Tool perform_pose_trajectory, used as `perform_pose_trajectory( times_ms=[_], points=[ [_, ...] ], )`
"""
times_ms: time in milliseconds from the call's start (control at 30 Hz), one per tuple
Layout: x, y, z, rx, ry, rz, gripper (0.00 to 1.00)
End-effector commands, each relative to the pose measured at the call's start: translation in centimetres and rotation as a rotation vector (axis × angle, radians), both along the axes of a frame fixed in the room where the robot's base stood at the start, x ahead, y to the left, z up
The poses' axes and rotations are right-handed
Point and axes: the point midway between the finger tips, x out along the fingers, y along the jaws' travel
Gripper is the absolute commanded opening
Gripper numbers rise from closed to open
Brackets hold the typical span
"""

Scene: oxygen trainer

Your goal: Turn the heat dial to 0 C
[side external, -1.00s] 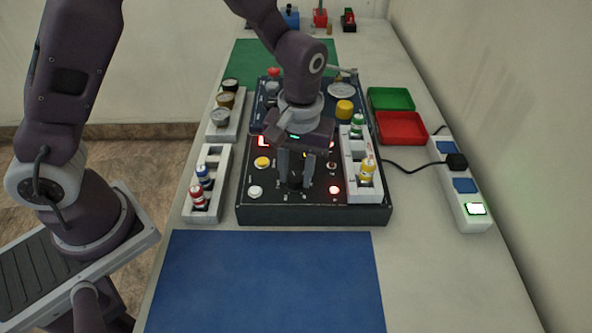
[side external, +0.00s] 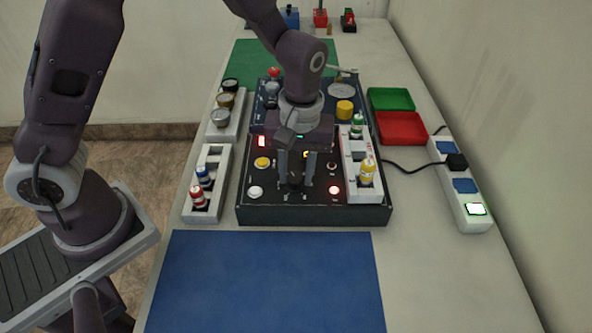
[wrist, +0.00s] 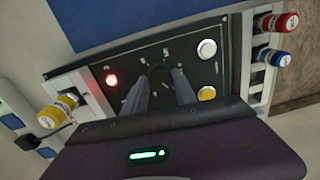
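The heat dial (side external: 295,184) is a small black knob at the front middle of the dark panel (side external: 315,215). It is partly hidden by my fingers. My gripper (side external: 296,186) points down over it, with one finger on each side of the knob. In the wrist view my two fingers (wrist: 162,84) stand apart with the black dial (wrist: 160,72) at their tips. I cannot tell whether they touch it. The dial's pointer and scale marks are too small to read.
Racks with colored bottles flank the panel, the left one (side external: 216,190) and the right one (side external: 362,190). A blue mat (side external: 265,280) in front is clear.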

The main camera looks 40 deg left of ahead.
Motion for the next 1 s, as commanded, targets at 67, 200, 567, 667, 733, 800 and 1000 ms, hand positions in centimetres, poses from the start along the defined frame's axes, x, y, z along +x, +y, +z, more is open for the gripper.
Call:
perform_pose_trajectory(
  times_ms=[67,200,567,667,733,800,1000],
  points=[
    [0.1,0.0,0.0,-0.001,-0.002,0.001,0.49],
    [0.0,0.0,0.0,-0.001,-0.001,0.000,0.53],
    [0.2,-0.2,3.1,-0.002,-0.006,-0.002,0.53],
    [0.2,-0.2,5.1,-0.002,-0.004,-0.002,0.53],
    [0.3,-0.3,6.2,-0.002,-0.004,-0.001,0.53],
    [0.2,-0.3,6.8,-0.001,-0.002,-0.001,0.53],
    [0.2,-0.2,7.1,0.000,0.000,-0.001,0.53]
  ],
)
